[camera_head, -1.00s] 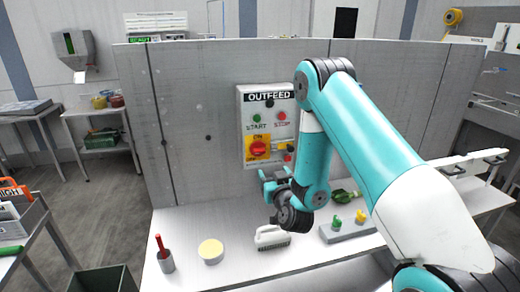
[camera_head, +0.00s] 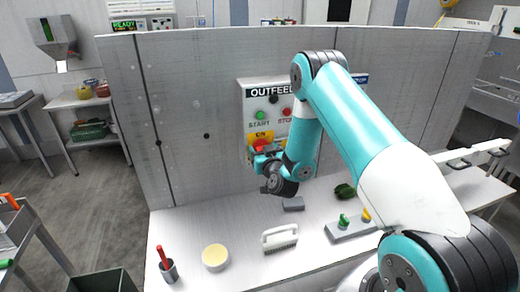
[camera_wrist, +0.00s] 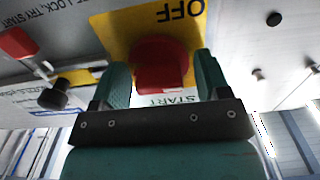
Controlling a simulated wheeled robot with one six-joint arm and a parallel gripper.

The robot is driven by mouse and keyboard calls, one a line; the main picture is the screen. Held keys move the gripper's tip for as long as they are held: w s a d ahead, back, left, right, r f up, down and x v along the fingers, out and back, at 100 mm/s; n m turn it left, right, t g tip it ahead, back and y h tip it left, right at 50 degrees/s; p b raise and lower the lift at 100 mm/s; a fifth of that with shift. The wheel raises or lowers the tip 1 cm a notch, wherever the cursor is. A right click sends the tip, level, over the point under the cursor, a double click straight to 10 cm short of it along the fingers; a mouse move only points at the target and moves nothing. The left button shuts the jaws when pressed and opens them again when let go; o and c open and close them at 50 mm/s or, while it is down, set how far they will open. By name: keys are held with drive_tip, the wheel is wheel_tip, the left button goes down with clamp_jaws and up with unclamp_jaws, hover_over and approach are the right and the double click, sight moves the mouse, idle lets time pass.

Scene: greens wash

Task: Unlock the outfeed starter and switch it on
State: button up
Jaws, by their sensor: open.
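The outfeed starter box (camera_head: 254,104) is fixed to the grey upright panel, with a green START button (camera_head: 261,115), a red STOP button (camera_head: 287,112) and a black knob (camera_head: 273,99). Its red rotary switch (camera_wrist: 160,80) sits on a yellow plate (camera_wrist: 115,28) marked OFF in the wrist view, which is upside down. My gripper (camera_wrist: 162,64) is open, with one finger on each side of the red switch; I cannot tell whether they touch it. A red-capped piece on a metal stem (camera_wrist: 18,44) and a black part (camera_wrist: 55,96) are beside the plate. My arm hides the box's lower right.
The bench (camera_head: 200,225) below holds a white-handled brush (camera_head: 280,240), a round cream-topped tub (camera_head: 215,257), a grey cup with a red handle (camera_head: 168,268), a grey block (camera_head: 293,204) and a grey holder (camera_head: 350,231) with green and yellow pieces.

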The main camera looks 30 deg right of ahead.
drive_tip(key=shift+d, duration=0.1)
drive_tip(key=c, duration=0.6)
drive_tip(key=shift+o, duration=0.2)
drive_tip(key=shift+m, duration=0.3)
drive_tip(key=m+b, duration=0.1)
drive_tip(key=m, duration=0.1)
drive_tip(key=shift+f+m+b, duration=0.1)
drive_tip(key=shift+m+b, duration=0.3)
drive_tip(key=m+b, duration=0.1)
drive_tip(key=m, duration=0.2)
drive_tip(key=shift+m, duration=0.3)
drive_tip(key=m+b, duration=0.1)
drive_tip(key=m, duration=0.4)
drive_tip(key=shift+m, duration=0.3)
drive_tip(key=m+b, duration=0.1)
drive_tip(key=m, duration=0.4)
drive_tip(key=shift+m, duration=0.3)
